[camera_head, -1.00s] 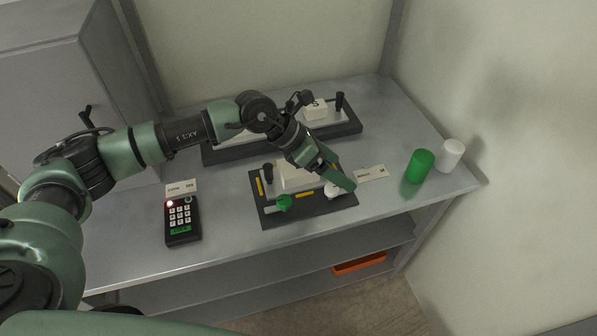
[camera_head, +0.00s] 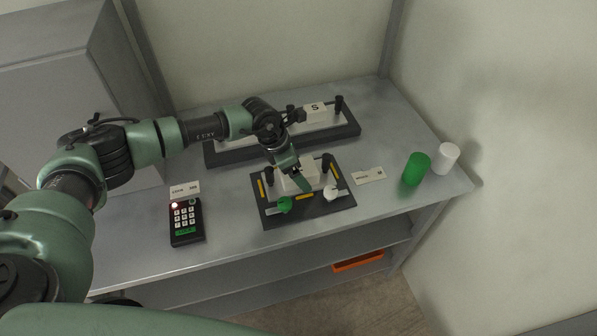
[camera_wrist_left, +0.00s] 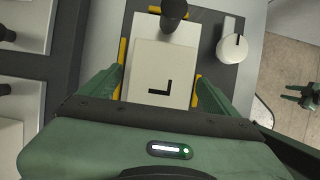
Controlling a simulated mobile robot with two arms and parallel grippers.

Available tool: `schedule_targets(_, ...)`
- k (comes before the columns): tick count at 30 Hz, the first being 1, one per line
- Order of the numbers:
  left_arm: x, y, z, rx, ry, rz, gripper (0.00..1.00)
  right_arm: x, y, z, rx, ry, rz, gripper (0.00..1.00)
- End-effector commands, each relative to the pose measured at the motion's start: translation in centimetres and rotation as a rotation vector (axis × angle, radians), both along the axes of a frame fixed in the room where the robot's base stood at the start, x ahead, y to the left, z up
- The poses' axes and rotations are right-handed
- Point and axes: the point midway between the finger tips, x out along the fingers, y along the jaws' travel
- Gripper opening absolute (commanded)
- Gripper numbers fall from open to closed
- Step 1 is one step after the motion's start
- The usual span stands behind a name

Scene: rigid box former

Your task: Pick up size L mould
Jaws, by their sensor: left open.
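The size L mould (camera_wrist_left: 165,62) is a pale block marked with a black L in the left wrist view. It also shows in the head view (camera_head: 310,174), partly hidden by my gripper. It sits on a dark base plate (camera_head: 330,207) with yellow strips. Black posts rise beside the block. My left gripper (camera_wrist_left: 158,92) is open, one finger on each side of the block's near part. In the head view my left gripper (camera_head: 300,182) is low over the block. I cannot tell whether the fingers touch it.
A green knob (camera_head: 285,204) and a white knob (camera_head: 330,192) are at the plate's front. Behind is a pale block marked S (camera_head: 315,112). A keypad (camera_head: 186,222) lies left. A green cylinder (camera_head: 415,169) and a white cylinder (camera_head: 446,158) stand right.

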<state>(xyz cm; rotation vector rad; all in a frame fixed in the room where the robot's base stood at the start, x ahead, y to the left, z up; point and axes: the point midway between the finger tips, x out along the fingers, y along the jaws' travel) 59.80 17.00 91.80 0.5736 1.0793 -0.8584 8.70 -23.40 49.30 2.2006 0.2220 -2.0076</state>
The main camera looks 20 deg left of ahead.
Motion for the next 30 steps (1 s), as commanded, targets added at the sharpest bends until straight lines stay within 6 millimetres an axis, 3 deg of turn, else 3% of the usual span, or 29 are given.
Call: schedule_targets(30,0.00,0.02,-0.51,-0.001,0.000,0.001,0.91,0.00,-0.02,-0.71,0.000,0.000,0.000,0.36)
